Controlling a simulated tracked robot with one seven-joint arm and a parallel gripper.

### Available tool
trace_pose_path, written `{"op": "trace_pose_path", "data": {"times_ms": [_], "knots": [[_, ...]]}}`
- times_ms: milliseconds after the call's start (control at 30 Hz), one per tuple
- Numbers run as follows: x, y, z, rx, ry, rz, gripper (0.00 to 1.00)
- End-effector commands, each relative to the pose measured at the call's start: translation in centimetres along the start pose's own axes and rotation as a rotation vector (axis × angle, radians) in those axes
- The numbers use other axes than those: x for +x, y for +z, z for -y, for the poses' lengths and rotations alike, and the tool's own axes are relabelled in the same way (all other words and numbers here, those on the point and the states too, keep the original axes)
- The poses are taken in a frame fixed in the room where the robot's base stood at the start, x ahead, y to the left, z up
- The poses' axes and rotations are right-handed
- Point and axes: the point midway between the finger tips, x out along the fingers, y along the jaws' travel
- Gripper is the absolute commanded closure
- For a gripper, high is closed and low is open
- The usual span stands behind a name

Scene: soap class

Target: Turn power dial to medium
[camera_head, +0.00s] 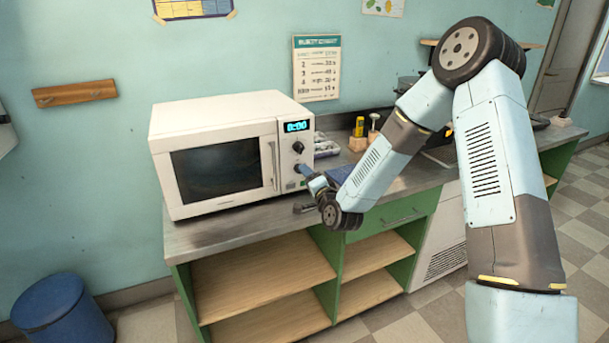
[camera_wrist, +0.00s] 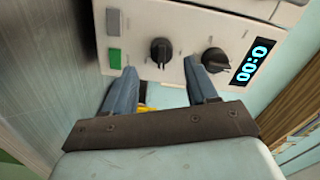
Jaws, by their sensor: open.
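The white microwave (camera_head: 222,150) stands on the counter with its door shut and its display (camera_head: 296,126) reading 0:00. Two black dials sit below the display, and I cannot read which is the power dial. The upper dial (camera_head: 298,147) is clear in the head view; in the wrist view it is the right-hand dial (camera_wrist: 215,60), beside the right fingertip. The lower dial (camera_wrist: 160,52) lies ahead of the gap between my fingers, its pointer seen in the wrist view. My gripper (camera_wrist: 159,68) is open and empty, close to the panel. Contact is not clear.
A wooden block with a yellow-handled tool (camera_head: 359,127) stands right of the microwave. A blue bin (camera_head: 62,312) is on the floor at left.

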Motion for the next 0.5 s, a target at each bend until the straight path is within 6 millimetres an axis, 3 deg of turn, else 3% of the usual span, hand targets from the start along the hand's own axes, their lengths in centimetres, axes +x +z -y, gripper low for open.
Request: {"op": "trace_pose_path", "data": {"times_ms": [300, 500], "knots": [[-6.3, 0.0, -0.1, 0.000, 0.004, 0.001, 0.43], [-8.8, 0.0, -0.1, 0.000, 0.002, 0.001, 0.43]]}}
